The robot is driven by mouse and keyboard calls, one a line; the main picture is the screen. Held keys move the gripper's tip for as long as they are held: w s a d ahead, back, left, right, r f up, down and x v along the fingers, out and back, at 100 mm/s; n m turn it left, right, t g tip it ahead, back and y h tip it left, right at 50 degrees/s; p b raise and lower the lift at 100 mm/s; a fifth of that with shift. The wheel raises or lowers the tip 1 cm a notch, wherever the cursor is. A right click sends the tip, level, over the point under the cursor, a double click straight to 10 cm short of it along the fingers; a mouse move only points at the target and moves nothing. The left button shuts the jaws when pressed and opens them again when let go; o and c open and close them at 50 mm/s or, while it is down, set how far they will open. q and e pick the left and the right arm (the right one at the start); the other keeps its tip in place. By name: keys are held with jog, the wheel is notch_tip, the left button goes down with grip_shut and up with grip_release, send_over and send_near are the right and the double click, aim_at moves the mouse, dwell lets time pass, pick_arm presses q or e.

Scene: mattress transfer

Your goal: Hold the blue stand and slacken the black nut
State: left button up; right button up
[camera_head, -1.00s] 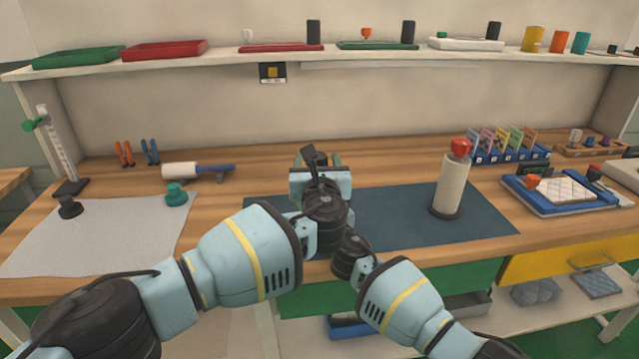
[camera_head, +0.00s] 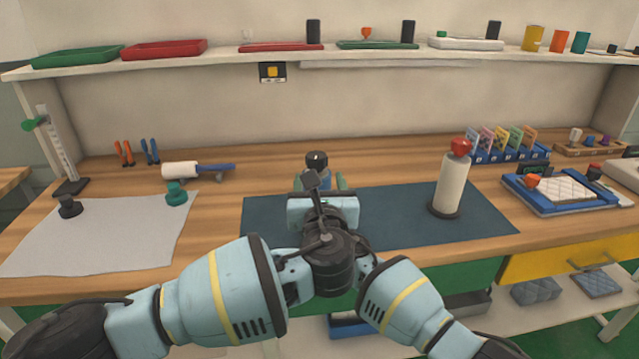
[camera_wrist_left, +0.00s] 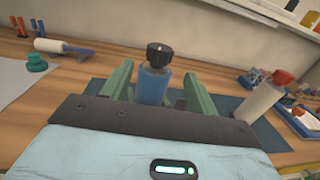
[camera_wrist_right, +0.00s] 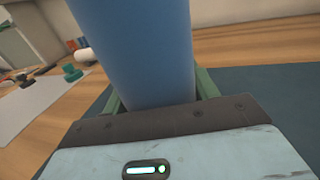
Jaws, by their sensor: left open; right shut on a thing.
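The blue stand (camera_wrist_left: 153,86) is upright, with the black nut (camera_wrist_left: 158,55) on its top. In the head view the nut (camera_head: 317,160) shows just beyond my left gripper (camera_head: 319,182), and only a little of the blue stand (camera_head: 315,181) shows below it. My left gripper is open; in its wrist view its green fingers are on either side of the stand, with the nut above and beyond them. My right gripper (camera_wrist_right: 158,90) is shut on the blue stand (camera_wrist_right: 140,45), which fills the space between its fingers. In the head view the left arm hides the right gripper.
A dark mat (camera_head: 400,215) lies under the work area. A pale cylinder with a red top (camera_head: 451,185) stands on its right part. A white roller (camera_head: 181,170), a grey cloth (camera_head: 100,235) and a green knob (camera_head: 176,193) are at the left. A blue tray (camera_head: 520,195) is at the right.

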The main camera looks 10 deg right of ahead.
jog(key=shift+r, duration=0.25)
pick_arm(q)
jog(key=m+g+h, duration=0.2)
jog(key=m+h, duration=0.3)
jog(key=h, duration=0.2)
send_near(313, 164)
jog(key=shift+d+r, duration=0.1)
jog(key=shift+w, duration=0.15)
jog(key=shift+n, duration=0.3)
jog(key=shift+x, duration=5.95)
